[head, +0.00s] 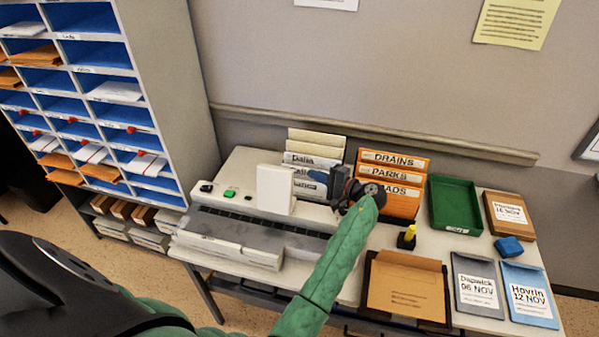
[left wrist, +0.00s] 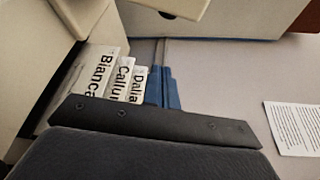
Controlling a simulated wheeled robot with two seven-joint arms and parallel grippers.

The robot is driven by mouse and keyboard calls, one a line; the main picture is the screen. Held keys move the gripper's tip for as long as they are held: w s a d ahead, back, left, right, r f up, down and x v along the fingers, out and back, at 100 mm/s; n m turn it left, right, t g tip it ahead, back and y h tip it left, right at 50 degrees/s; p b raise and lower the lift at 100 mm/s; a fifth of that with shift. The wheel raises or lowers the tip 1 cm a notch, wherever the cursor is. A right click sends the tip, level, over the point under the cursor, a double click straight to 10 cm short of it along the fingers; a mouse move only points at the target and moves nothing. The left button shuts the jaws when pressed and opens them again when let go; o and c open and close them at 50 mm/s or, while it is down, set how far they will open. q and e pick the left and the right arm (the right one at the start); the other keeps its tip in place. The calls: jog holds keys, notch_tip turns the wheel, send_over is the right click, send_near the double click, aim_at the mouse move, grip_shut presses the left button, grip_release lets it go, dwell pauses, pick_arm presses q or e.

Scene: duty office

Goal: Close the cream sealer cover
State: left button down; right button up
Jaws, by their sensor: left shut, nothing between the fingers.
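The cream sealer is a long low machine (head: 235,250) on the left part of the table, with a dark slot along its top. A pale cream panel, which looks like its cover (head: 276,190), stands upright on it. My left gripper (head: 304,184) is shut and empty, pointing left, close to the right edge of the panel; I cannot tell whether they touch. In the left wrist view the dark gripper (left wrist: 150,122) fills the lower part, with name cards (left wrist: 110,75) beyond it. My right gripper is not in view.
Cream folders (head: 316,145) and orange folders (head: 393,172) stand behind the sealer. A green tray (head: 455,205), a yellow-topped stamp (head: 408,235), a blue block (head: 509,246) and several envelopes (head: 408,291) lie right. A pigeonhole cabinet (head: 165,85) stands left.

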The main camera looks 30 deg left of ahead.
aim_at(288, 171)
pick_arm(q)
jog(key=a, duration=0.3)
jog(key=s+a+p, duration=0.1)
jog(key=a, duration=0.2)
jog(key=s+a, duration=0.1)
jog(key=a, duration=0.2)
jog(key=shift+r+p, duration=0.2)
jog(key=shift+p, duration=0.15)
jog(key=shift+s+f, duration=0.1)
jog(key=shift+s, duration=0.2)
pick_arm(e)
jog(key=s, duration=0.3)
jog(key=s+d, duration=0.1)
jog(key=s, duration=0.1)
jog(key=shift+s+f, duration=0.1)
